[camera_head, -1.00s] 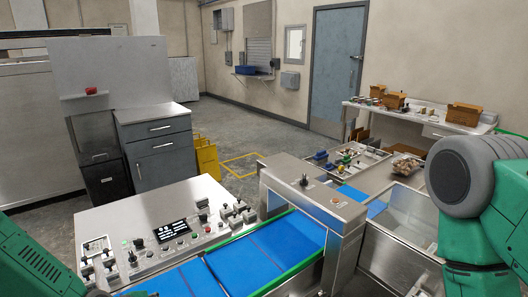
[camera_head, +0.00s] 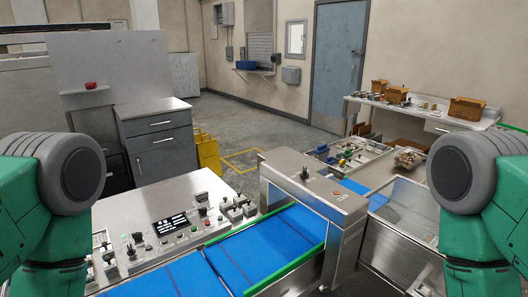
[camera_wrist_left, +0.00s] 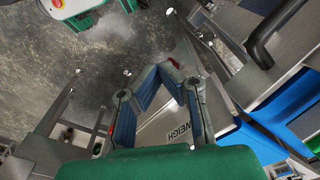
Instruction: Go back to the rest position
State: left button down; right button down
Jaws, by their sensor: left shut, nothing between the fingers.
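My left gripper (camera_wrist_left: 166,70) shows in the left wrist view, its fingers closed together at the tips with nothing between them. It hangs above a grey floor beside a metal machine with a "WEIGH" label (camera_wrist_left: 184,133). In the head view, my left arm and my right arm stand raised at the two sides of the picture, bent at grey-capped joints. Neither gripper shows in the head view, and my right gripper is out of sight.
A blue conveyor belt (camera_head: 257,250) runs under a metal arch (camera_head: 318,196) in front of me. A control panel (camera_head: 140,205) with knobs and a screen lies left of it. A clear-sided bin (camera_head: 405,205) stands at the right. A grey cabinet (camera_head: 157,140) stands behind the panel.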

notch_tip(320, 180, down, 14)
jog(key=b, duration=1.2)
